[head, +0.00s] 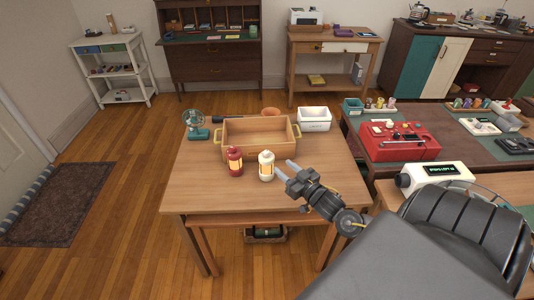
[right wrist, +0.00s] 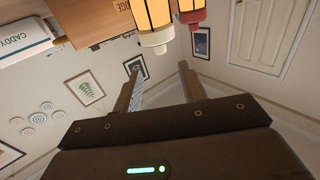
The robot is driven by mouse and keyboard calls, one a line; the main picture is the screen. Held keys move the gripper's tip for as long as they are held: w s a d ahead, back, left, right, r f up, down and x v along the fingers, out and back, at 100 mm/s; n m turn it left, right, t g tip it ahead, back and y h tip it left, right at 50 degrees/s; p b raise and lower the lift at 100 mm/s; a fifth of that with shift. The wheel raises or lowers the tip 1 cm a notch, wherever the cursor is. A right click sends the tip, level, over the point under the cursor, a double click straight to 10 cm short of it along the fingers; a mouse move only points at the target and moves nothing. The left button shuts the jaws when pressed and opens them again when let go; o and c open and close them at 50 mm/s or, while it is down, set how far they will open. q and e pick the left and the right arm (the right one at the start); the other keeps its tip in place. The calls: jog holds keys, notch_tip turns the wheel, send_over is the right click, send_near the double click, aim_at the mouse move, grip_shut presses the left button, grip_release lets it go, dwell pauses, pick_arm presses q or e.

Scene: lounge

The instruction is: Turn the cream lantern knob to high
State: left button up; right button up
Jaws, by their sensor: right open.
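The cream lantern (head: 266,166) stands upright on the wooden table, with a lit amber panel. The red lantern (head: 235,161) stands just to its left. My right gripper (head: 284,168) is open and empty, just right of the cream lantern, with its fingers pointing towards it. In the right wrist view, the cream lantern (right wrist: 153,22) hangs at the top edge, partly cut off, beyond the open right gripper (right wrist: 160,82). The red lantern (right wrist: 193,14) shows beside it there. I cannot make out the knob clearly. My left gripper is out of view.
A wooden caddy (head: 246,147) sits right behind the lanterns. A white box (head: 314,119) stands behind it to the right, and a teal fan (head: 194,124) to the left. The front of the wooden table (head: 235,196) is clear.

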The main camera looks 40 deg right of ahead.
aim_at(269, 155)
jog(key=w+p, duration=0.1)
jog(key=w, duration=0.9)
jog(key=shift+w+d, duration=0.1)
jog(key=shift+w, duration=0.15)
grip_shut()
